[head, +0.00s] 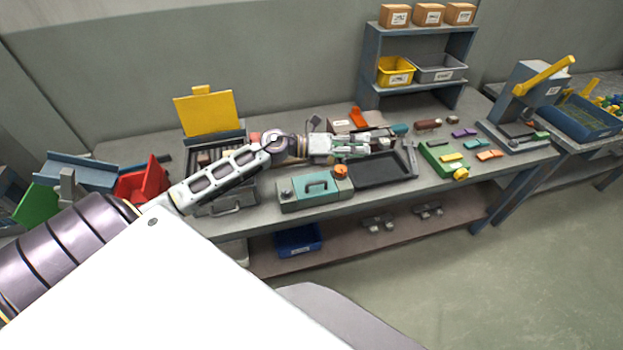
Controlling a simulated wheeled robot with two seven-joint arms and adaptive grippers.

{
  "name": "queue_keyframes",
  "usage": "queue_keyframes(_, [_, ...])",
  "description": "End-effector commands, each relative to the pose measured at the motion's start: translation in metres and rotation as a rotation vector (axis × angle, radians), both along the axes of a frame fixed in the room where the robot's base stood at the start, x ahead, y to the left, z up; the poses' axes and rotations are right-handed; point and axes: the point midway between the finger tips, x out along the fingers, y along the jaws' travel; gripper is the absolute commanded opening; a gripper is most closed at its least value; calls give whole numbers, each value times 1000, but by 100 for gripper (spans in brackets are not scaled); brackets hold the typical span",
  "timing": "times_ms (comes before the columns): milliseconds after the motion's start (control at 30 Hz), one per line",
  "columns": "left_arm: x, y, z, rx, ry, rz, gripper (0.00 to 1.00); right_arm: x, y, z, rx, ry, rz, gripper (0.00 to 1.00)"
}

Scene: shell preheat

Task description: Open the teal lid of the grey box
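The grey box (312,201) stands near the front edge of the workbench, left of a black tray. Its teal lid (298,188) lies flat on top and looks shut, with a dark handle (316,186) on it. My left arm reaches in from the left behind the box. My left gripper (389,139) is beyond the box to the right, above the far side of the black tray and apart from the lid. Its fingers are small and blend with things behind, so I cannot tell if they are open. My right gripper is not in view.
An orange knob (341,171) is at the box's right rear corner. The black tray (382,171) lies to its right, then a green fixture (438,160). A grey case with a raised yellow lid (207,113) stands left. A shelf (371,75) with bins is behind.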

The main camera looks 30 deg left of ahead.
Motion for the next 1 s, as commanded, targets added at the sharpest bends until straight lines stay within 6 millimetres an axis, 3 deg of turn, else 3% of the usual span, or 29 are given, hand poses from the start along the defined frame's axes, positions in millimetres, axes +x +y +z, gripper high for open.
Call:
queue_keyframes(267, [-13,21,-23,312,-10,-177,34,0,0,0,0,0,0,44])
queue_keyframes(467, [-24,52,-41,536,17,-288,34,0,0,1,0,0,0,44])
queue_keyframes(733, [-39,113,-56,830,101,-413,34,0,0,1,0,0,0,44])
queue_keyframes(1000, [-54,172,-57,1042,205,-491,34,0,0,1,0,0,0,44])
